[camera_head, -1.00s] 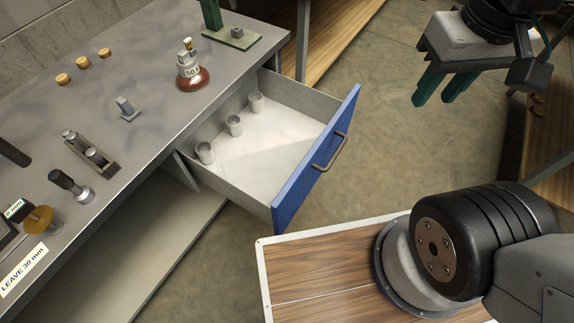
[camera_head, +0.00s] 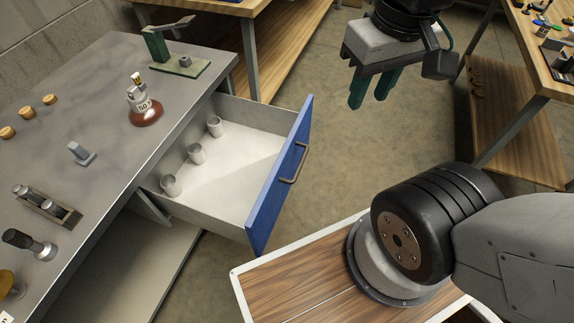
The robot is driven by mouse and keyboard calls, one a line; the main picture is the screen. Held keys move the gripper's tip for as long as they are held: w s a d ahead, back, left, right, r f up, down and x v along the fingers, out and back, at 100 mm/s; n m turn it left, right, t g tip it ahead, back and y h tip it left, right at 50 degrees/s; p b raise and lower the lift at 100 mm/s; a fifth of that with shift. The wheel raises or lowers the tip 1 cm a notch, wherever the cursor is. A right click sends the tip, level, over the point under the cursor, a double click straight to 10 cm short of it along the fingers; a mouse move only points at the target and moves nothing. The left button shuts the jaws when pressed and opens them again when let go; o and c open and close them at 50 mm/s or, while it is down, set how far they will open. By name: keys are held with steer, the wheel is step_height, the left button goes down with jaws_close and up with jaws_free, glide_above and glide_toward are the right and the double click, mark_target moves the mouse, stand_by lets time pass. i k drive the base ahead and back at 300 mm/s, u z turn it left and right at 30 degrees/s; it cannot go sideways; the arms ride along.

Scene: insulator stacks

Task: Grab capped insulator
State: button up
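A piece with a reddish-brown, rounded base, a pale grey body marked "50" and a small gold top (camera_head: 144,107) stands upright on the grey workbench (camera_head: 105,75), near its right edge. It looks like the capped insulator, though this is too small to be sure. My gripper (camera_head: 369,101) hangs at the upper right, over the floor and far to the right of that piece. Its two green fingers point down and stand apart, with nothing between them.
A blue-fronted drawer (camera_head: 277,178) is pulled out from the bench, with three grey cups (camera_head: 197,153) inside. A green press-like stand (camera_head: 178,62) is behind the piece. Wooden tables stand at the back and right (camera_head: 555,75). Open floor (camera_head: 335,150) lies right of the drawer.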

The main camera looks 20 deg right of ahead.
mark_target(145, 112)
steer(key=z, duration=2)
steer(key=i, duration=1.95)
steer(key=u, duration=3.85)
steer(key=i, duration=0.75)
